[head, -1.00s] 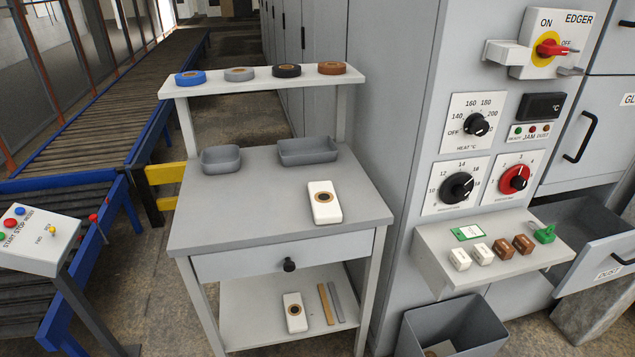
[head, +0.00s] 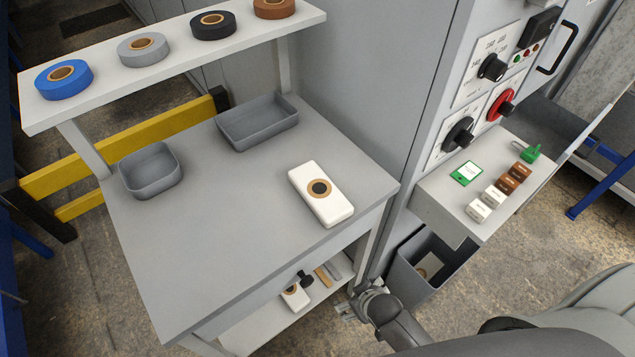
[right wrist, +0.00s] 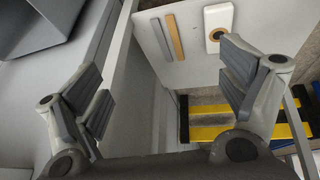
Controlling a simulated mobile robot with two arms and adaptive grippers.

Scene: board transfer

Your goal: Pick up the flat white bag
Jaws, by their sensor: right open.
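A flat white bag (head: 308,180) with a round tan and dark mark lies on the grey tabletop, near its right edge. In the head view my right arm reaches in from the lower right, with the gripper beside the table's right front leg. My left gripper is not in view.
The lower shelf (right wrist: 188,70) also holds a brown strip (right wrist: 174,36) and a grey strip. Grey trays (head: 258,122) stand on the tabletop, under a raised shelf with tape rolls. A grey bin (head: 452,264) stands right of the table, below a ledge (head: 450,205) with small blocks.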

